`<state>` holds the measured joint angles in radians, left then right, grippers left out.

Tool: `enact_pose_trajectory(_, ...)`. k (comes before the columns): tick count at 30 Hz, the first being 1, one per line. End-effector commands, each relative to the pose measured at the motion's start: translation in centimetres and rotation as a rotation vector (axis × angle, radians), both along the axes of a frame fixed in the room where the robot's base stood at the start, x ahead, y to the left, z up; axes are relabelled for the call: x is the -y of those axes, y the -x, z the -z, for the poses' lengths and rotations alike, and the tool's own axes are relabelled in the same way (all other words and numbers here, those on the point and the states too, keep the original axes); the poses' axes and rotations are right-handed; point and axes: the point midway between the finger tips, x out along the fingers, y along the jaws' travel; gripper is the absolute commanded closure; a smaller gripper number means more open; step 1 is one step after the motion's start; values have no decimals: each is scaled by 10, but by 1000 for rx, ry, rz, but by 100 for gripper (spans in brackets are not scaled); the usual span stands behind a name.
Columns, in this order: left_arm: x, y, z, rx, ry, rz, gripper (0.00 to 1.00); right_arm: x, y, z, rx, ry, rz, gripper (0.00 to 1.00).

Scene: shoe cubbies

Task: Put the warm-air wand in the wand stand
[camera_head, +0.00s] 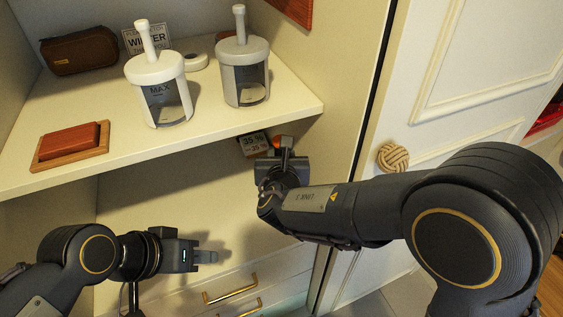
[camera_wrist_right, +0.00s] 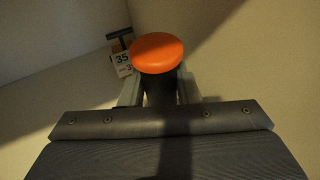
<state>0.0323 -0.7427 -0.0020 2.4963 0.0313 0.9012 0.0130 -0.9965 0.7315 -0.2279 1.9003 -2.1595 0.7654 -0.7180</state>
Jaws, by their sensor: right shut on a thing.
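In the right wrist view, the right gripper (camera_wrist_right: 160,92) is shut on a dark object with a round orange end (camera_wrist_right: 157,52), which I take to be the warm-air wand. The fingers hide part of its dark body, and it cannot be made out in the head view. My left gripper (camera_head: 207,257) is below the shelf, in front of the lower compartment, with no object visible at its fingers; its opening cannot be made out. I cannot identify a wand stand for certain.
On the upper shelf (camera_head: 225,126) stand two clear canisters with white lids and stems (camera_head: 165,100) (camera_head: 244,85), a brown case (camera_head: 79,50) and a red block on a wooden tray (camera_head: 45,160). A small display (camera_head: 255,144) is behind my right gripper. A white door (camera_head: 470,70) is at right.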

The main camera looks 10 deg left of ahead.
Motion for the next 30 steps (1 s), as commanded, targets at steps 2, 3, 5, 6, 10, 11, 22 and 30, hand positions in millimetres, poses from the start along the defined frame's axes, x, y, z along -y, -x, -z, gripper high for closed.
enact_pose_trajectory(2,0,0,6,0,0,0,64,0,0,16,-1,4,0,87)
enact_pose_trajectory(3,0,0,7,0,0,0,64,0,0,21,-1,4,0,87)
enact_pose_trajectory(5,0,0,8,0,0,0,64,0,0,25,0,2,-1,87)
enact_pose_trajectory(6,0,0,8,0,0,0,64,0,0,27,1,1,1,87)
enact_pose_trajectory(10,0,0,7,0,0,0,64,0,0,26,2,0,1,87)
enact_pose_trajectory(11,0,0,7,0,0,0,64,0,0,26,2,0,0,87)
enact_pose_trajectory(22,0,0,11,0,0,0,64,0,1,30,-1,0,0,55)
enact_pose_trajectory(30,0,0,11,0,0,0,64,0,1,30,-1,0,0,49)
